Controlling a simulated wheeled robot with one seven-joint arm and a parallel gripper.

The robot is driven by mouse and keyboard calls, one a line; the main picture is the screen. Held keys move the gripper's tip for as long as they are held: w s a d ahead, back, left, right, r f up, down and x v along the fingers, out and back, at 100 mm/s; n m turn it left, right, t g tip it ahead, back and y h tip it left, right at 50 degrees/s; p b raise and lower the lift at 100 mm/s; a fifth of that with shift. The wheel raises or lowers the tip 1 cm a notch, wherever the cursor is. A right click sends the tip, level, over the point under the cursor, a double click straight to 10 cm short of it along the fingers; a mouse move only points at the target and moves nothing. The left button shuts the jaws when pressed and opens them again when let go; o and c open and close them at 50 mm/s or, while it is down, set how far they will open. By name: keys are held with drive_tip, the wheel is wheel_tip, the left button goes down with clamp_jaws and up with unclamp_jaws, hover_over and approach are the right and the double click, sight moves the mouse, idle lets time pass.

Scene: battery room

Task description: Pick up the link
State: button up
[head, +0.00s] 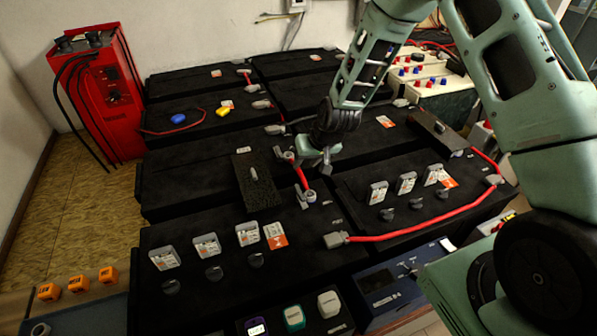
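A short red link (301,175) with grey ends bridges two black batteries near the middle of the head view. Its near end sits by a terminal on the front battery (205,285), and its far end is close to my gripper. My gripper (317,160) points down just right of the link's far end. From this angle I cannot tell whether its fingers touch the link or how far apart they are.
Black batteries fill the floor in rows. A long red cable (420,226) crosses the front right batteries. A dark block (254,185) lies left of the link. A red charger (100,95) stands at left.

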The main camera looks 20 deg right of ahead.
drive_tip(key=x, duration=0.3)
drive_tip(key=shift+w+a+f+p, duration=0.15)
drive_tip(key=shift+a+p, duration=0.25)
drive_tip(key=shift+w+f, duration=0.25)
drive_tip(key=shift+f, duration=0.35)
clamp_jaws()
drive_tip(key=shift+r, duration=0.15)
wheel_tip(320, 180, up, 10)
drive_tip(key=shift+f+b, duration=0.1)
drive_tip(key=shift+b, duration=0.35)
